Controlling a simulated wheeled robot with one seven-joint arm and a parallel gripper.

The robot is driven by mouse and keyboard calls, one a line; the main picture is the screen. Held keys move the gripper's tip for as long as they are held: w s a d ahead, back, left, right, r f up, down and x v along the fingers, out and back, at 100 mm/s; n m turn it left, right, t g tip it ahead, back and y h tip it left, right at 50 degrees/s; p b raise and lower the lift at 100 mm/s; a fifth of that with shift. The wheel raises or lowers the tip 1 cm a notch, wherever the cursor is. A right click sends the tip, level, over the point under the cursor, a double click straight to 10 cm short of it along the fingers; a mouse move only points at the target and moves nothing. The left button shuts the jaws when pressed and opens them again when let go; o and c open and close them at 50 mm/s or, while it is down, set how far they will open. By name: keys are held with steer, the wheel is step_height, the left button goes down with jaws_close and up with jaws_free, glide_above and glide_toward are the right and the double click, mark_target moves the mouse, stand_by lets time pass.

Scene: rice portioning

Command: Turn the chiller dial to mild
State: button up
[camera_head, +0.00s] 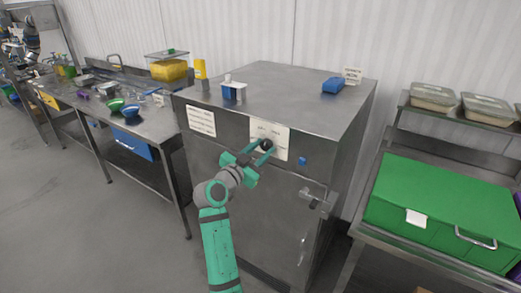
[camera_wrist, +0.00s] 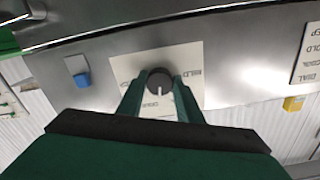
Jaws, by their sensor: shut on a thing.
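The chiller dial (camera_head: 267,144) is a round dark knob on a pale label plate (camera_head: 282,137) on the front of the steel chiller (camera_head: 240,150). My gripper (camera_head: 261,150) is at the knob, reaching in from below. In the wrist view, the dial (camera_wrist: 160,79) sits between the two green fingers of my gripper (camera_wrist: 159,97), which are shut on its sides. A white pointer line on the dial points toward the bottom of the wrist view. Words are printed around the dial on the plate (camera_wrist: 185,60), but they are too small to read surely.
A blue block (camera_head: 302,161) is on the chiller front, right of the plate. Door handles (camera_head: 316,199) stick out lower right. A printed sheet (camera_head: 201,121) is at the left. A green crate (camera_head: 440,205) stands on the right bench; a worktable with bowls (camera_head: 131,110) is at the left.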

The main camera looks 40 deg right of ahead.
steer(key=n, duration=0.3)
steer(key=shift+s+d+n, duration=0.1)
steer(key=shift+n, duration=0.3)
steer(key=n, duration=1.1)
steer(key=shift+s+r+n, duration=0.1)
steer(key=shift+n, duration=0.2)
steer(key=n, duration=0.4)
steer(key=shift+n, duration=0.3)
steer(key=o, duration=1)
steer(key=shift+o, duration=0.2)
steer(key=v, duration=1.1)
